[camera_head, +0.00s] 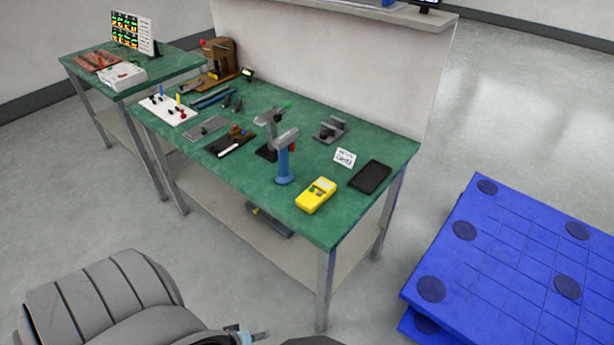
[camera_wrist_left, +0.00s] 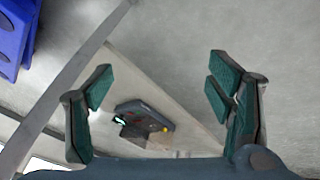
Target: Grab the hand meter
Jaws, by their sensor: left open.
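The hand meter (camera_head: 316,195) is a yellow handheld device with a small screen. It lies on the green top of the bench near the front right corner in the head view. My left gripper (camera_wrist_left: 160,95) is open and empty in the left wrist view, its two dark green padded fingers wide apart. In the head view only a small part of it (camera_head: 248,337) shows at the bottom edge, in front of the bench and well apart from the meter. The meter does not show in the wrist view. My right gripper is not in view.
A blue-handled tool (camera_head: 284,165) stands just behind the meter, and a black tray (camera_head: 370,177) lies to its right. A white card (camera_head: 344,158) is behind. A dark device (camera_wrist_left: 145,115) lies on the lower shelf. A blue pallet (camera_head: 520,250) is on the floor at right.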

